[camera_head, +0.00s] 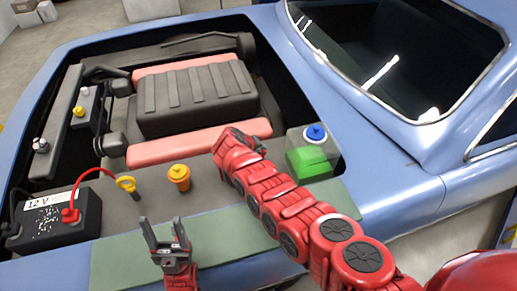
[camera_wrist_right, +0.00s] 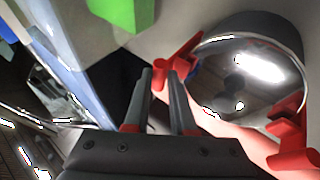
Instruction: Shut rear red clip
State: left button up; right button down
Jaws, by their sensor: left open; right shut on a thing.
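In the right wrist view a shiny round metal part (camera_wrist_right: 245,85) has a red clip at either side. One red clip (camera_wrist_right: 180,66) is at the tips of my right gripper (camera_wrist_right: 160,75), which is closed on it. The other red clip (camera_wrist_right: 290,138) is at the lower right, apart from the fingers. Whether either clip is latched I cannot tell. In the head view my right gripper (camera_head: 232,140) is over the engine bay beside the engine; its wrist hides the round part and clips. My left gripper (camera_head: 166,236) is open and empty above the green mat (camera_head: 118,262).
The dark ribbed engine cover (camera_head: 195,95) fills the middle of the bay. A 12 V battery (camera_head: 58,228) with a red cable, a yellow dipstick ring (camera_head: 126,183), an orange cap (camera_head: 179,176) and a blue-capped reservoir (camera_head: 315,135) with green fluid stand around.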

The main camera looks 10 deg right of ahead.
jog(key=c, duration=1.1)
grip_release()
jog(key=shift+s+f, duration=0.2)
jog(key=shift+f, duration=0.05)
jog(key=shift+o, duration=0.5)
jog(key=shift+w, duration=0.15)
jog(key=shift+r, duration=0.2)
jog(key=p+v, duration=1)
jog(key=v, duration=0.7)
jog(key=shift+a, duration=0.15)
jog(key=shift+f, duration=0.15)
